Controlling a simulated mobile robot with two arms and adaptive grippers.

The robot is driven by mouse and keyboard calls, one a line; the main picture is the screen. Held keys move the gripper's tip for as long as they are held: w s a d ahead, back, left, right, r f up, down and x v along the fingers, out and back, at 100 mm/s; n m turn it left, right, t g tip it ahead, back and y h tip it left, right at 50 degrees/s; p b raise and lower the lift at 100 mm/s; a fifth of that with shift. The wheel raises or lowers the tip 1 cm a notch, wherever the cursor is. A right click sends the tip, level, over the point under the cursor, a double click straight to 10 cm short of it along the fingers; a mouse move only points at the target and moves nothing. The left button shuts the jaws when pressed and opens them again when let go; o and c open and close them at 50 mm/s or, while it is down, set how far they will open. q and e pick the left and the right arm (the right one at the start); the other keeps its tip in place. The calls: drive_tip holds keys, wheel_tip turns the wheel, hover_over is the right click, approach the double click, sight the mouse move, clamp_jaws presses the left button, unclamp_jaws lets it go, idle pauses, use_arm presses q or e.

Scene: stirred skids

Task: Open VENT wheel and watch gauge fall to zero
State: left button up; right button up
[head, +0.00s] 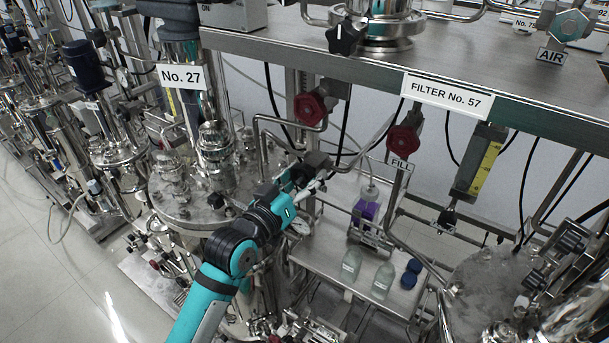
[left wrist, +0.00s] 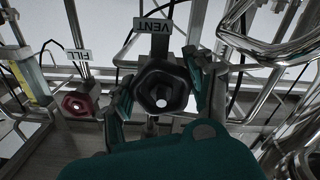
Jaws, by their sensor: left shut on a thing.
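The VENT wheel (left wrist: 165,88) is a black handwheel in the middle of the left wrist view, below the VENT label (left wrist: 153,25). My left gripper (left wrist: 166,98) has a finger on each side of it and is shut on the wheel. In the head view my left gripper (head: 308,184) is at the pipework right of the No. 27 vessel, and it and my arm largely hide the wheel. A small round pale dial (head: 302,226), apparently a gauge, shows just below the gripper; its needle is too small to read. My right gripper is not in view.
A red wheel (head: 402,141) stands by the FILL label (head: 399,164); another red wheel (head: 311,107) is farther left. A steel tray (head: 333,262) below carries glass bottles and blue caps. Pipes and the No. 27 vessel (head: 190,200) crowd my left arm. Open floor lies at lower left.

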use_arm(q)
drive_tip(key=shift+f+n, duration=0.15)
drive_tip(key=shift+n, duration=0.45)
drive_tip(key=o, duration=1.2)
drive_tip(key=shift+s, duration=0.1)
drive_tip(key=v, duration=1.2)
